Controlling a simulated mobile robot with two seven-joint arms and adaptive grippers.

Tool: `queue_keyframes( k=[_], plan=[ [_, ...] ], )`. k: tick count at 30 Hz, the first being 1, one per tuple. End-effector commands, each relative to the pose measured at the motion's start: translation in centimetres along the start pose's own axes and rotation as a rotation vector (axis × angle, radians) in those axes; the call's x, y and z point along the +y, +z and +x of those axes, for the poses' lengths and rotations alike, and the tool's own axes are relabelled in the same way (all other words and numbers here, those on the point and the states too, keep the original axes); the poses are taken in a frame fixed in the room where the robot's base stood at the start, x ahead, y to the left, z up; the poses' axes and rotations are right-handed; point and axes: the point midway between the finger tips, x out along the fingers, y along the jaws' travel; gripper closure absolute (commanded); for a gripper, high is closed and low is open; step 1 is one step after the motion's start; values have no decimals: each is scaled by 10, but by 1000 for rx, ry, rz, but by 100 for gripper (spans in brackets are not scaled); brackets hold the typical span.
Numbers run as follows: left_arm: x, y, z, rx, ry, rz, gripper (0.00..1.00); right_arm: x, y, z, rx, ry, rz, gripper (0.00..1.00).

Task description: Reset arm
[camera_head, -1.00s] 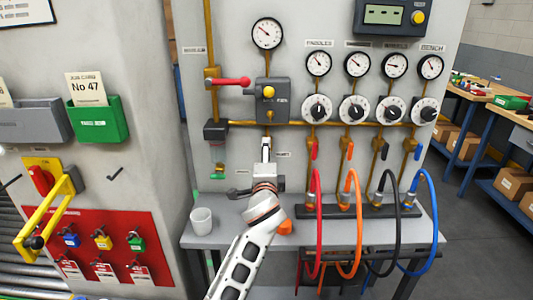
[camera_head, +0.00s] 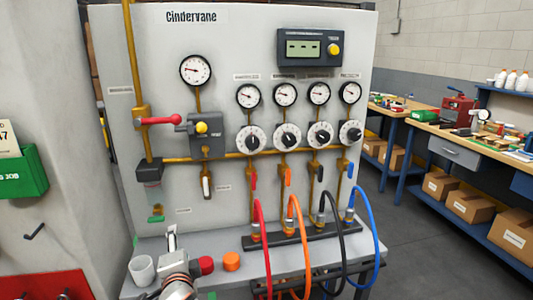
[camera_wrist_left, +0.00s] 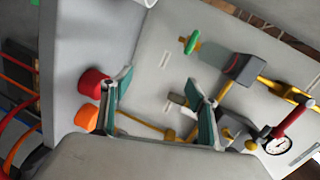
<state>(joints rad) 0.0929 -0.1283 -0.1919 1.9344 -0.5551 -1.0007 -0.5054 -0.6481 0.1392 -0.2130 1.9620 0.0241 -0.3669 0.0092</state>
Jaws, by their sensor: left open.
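My left gripper (camera_head: 178,240) shows low in the head view, above the grey bench in front of the panel. In the left wrist view its two teal-lined fingers (camera_wrist_left: 158,85) stand apart with nothing between them. A white-handled lever (camera_head: 207,186) hangs down on the panel, above and apart from the gripper. A red round cap (camera_head: 206,265) and an orange one (camera_head: 232,261) are on the bench beside the gripper. They also show in the left wrist view, the red one (camera_wrist_left: 92,82) close beside one finger in the picture. My right gripper is not in view.
A white cup (camera_head: 142,269) stands at the bench's left end. A red-handled valve (camera_head: 160,121) sticks out from the panel. Red, orange, black and blue hoses (camera_head: 366,240) loop over the bench's right side. Open floor (camera_head: 425,255) lies to the right.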

Motion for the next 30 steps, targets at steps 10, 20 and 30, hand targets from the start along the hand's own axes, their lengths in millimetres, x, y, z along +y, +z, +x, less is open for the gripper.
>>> queue_keyframes(
  k=[10, 20, 30],
  plan=[
    [116, 150, -109, -198, 320, -199, 40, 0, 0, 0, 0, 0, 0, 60],
    [151, 209, -186, -299, 479, -272, 40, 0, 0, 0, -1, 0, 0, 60],
    [189, 202, -209, -258, 566, -366, 40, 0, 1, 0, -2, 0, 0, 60]
  ],
)
